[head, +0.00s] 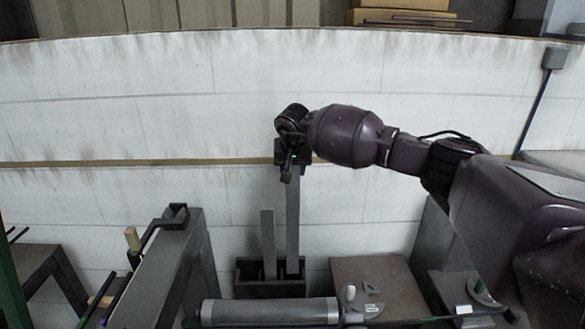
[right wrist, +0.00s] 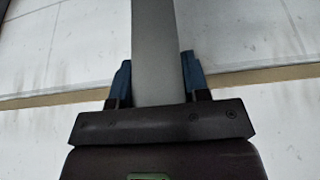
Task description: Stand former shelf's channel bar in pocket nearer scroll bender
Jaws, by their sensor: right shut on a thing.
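My right gripper (head: 287,163) is shut on a long grey channel bar (head: 292,222) near its upper end. The bar stands nearly upright, and its lower end is at the right part of a dark pocketed box (head: 270,290). I cannot tell how deep it sits. In the right wrist view the bar (right wrist: 154,50) runs between the two blue-tipped fingers (right wrist: 156,85). A second, shorter-looking grey bar (head: 267,240) stands in the left part of the box. My left gripper is not in view.
A grey cylinder (head: 270,311) lies across in front of the box. A brown-topped stand (head: 375,280) with a pale-knobbed fitting is to the right. A dark grey bench frame (head: 165,265) stands left. A white block wall (head: 120,110) is close behind.

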